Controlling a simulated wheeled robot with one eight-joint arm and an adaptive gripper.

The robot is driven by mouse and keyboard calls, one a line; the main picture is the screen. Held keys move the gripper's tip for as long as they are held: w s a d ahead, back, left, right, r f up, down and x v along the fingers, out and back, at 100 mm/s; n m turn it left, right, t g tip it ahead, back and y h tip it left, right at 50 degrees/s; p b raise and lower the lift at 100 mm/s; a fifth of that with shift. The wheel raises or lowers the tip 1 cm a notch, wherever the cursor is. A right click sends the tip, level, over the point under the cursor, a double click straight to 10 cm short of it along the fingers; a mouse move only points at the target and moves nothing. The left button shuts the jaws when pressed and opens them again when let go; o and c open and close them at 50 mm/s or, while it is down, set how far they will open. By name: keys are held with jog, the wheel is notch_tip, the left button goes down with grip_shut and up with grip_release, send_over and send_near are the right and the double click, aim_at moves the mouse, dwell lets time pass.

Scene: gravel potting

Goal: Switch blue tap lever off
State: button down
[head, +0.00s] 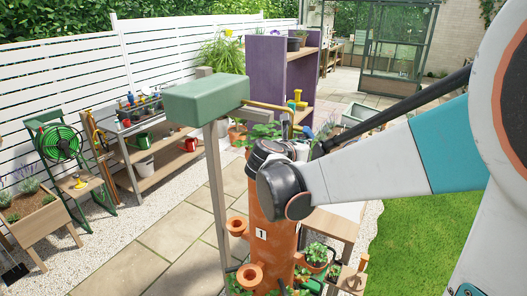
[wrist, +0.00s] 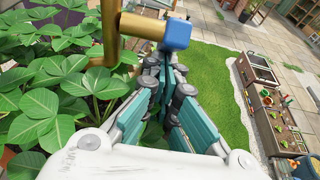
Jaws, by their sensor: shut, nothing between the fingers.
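The blue tap lever end (wrist: 176,32) is a blue block on a tan bar, joined to an upright brass pipe (wrist: 111,30), at the top of the wrist view. My gripper (wrist: 166,62) is shut and empty, its fingertips just below the blue block in the picture. I cannot tell whether they touch it. In the head view, a brass pipe (head: 272,107) runs right from a green box (head: 205,97) on a post and bends down. A small blue part (head: 307,130) shows near its end. My gripper's fingers are mostly hidden behind my arm there.
Leafy plants (wrist: 62,85) crowd the left of my gripper. An orange planter tower (head: 268,225) marked 1 stands below my wrist in the head view. A purple shelf (head: 270,72) stands behind the pipe. Lawn (head: 425,235) and paving lie open around.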

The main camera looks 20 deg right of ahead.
jog(key=shift+w+d+f+t+h+b, duration=0.1)
jog(key=shift+w+d+t+h+b, duration=0.15)
jog(key=shift+t+h+b, duration=0.25)
jog(key=shift+w+d+f+t+h+b, duration=0.1)
jog(key=shift+w+d+t+h+b, duration=0.15)
jog(key=shift+h+b, duration=0.3)
jog(key=shift+w+d+r+b, duration=0.3)
jog(key=shift+d+r, duration=0.15)
jog(key=shift+d, duration=0.05)
dwell(0.8)
jog(key=v, duration=1.2)
jog(key=shift+s+r, duration=0.1)
